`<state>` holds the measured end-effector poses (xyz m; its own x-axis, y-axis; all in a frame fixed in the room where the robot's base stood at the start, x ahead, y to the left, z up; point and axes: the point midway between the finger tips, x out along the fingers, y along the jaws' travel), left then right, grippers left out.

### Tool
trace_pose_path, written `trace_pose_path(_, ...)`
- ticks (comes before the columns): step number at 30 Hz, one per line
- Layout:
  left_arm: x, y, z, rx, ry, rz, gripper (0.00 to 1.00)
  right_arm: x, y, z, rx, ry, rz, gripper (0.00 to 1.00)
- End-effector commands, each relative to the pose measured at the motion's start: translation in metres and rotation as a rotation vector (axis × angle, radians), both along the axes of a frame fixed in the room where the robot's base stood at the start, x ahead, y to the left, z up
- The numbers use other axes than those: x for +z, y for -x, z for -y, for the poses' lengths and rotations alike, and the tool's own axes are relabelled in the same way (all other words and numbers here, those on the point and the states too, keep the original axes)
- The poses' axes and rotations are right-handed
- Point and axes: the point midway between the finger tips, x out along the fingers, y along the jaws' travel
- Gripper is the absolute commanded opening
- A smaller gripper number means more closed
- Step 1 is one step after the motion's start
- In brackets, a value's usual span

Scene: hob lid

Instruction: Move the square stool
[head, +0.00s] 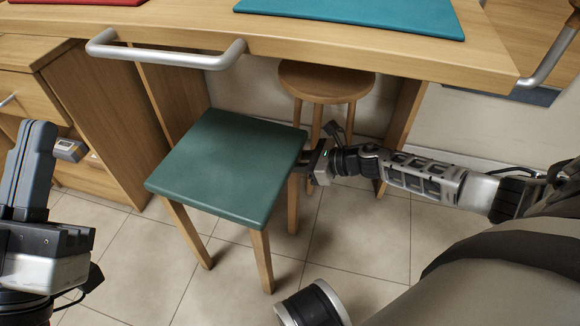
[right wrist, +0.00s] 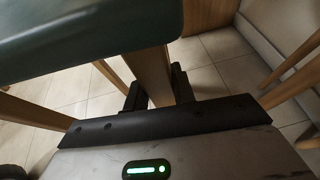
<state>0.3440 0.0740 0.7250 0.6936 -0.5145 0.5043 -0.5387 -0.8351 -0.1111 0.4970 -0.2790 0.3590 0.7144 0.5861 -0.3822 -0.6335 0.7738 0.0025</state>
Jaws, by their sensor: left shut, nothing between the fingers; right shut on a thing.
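The square stool (head: 228,163) has a dark green top and light wooden legs. It stands on the tiled floor in front of the counter, turned at an angle. My right gripper (head: 308,163) reaches in from the right, just under the seat's right corner. In the right wrist view, the fingers of my right gripper (right wrist: 158,92) are closed around one wooden leg (right wrist: 150,70) of the stool, below the green seat (right wrist: 90,35). My left gripper (head: 70,150) is at the left edge of the head view, shut and empty, apart from the stool.
A round wooden stool (head: 326,82) stands just behind the square one, under the counter (head: 300,40). A metal rail (head: 165,58) sticks out from the counter front above the square stool. Drawers (head: 25,95) stand at left. Floor in front is clear.

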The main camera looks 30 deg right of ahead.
Motion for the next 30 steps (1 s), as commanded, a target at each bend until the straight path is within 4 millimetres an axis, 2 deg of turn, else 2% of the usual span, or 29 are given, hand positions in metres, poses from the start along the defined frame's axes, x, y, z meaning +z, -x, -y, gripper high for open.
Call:
trace_pose_path(3, 0.0032, 0.002, 0.0006, 0.002, -0.01, 0.041, 0.0, -0.0005, -0.0027, 0.0077, -0.005, 0.013, 0.007, 0.0)
trace_pose_path(15, 0.006, 0.0034, 0.0006, 0.003, -0.013, 0.061, 0.0, 0.0004, -0.0027, 0.0092, -0.003, 0.01, 0.005, 0.0)
trace_pose_path(16, 0.006, 0.0034, 0.0007, 0.003, -0.014, 0.061, 0.0, 0.0004, -0.0027, 0.009, -0.003, 0.01, 0.005, 0.34)
trace_pose_path(18, 0.006, 0.0034, 0.0007, 0.002, -0.013, 0.06, 0.0, 0.0004, -0.0024, 0.0085, -0.002, 0.009, 0.004, 0.51)
trace_pose_path(30, 0.0084, 0.0023, 0.0009, -0.002, -0.009, 0.045, 0.0, 0.0036, 0.0055, 0.0108, 0.003, 0.005, -0.001, 0.51)
